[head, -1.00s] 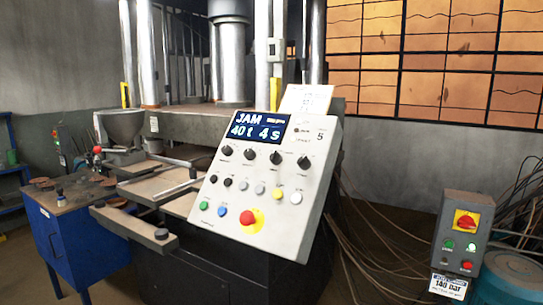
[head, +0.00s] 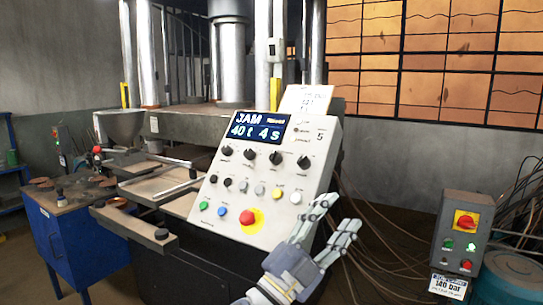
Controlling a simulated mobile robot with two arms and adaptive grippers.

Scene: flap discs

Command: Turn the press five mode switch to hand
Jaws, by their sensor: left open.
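The press control panel (head: 262,205) is a tilted pale box marked 5, with a lit screen (head: 257,128) reading JAM, 40 t, 4 s. Below the screen is a row of black rotary knobs: a far left knob (head: 227,151), two middle ones (head: 250,154) (head: 276,158) and a far right knob (head: 304,163). Their labels are too small to read, so I cannot tell which is the mode switch. My left gripper (head: 343,211) is open and empty at the panel's lower right edge, below and right of the knobs, apart from them. My right gripper is not in view.
Lower on the panel are small coloured buttons and a red mushroom button (head: 247,217) on yellow. A grey box (head: 462,240) with a red-and-yellow switch stands at right, with loose cables behind. A blue cabinet (head: 85,245) and a protruding bar (head: 135,229) are at left.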

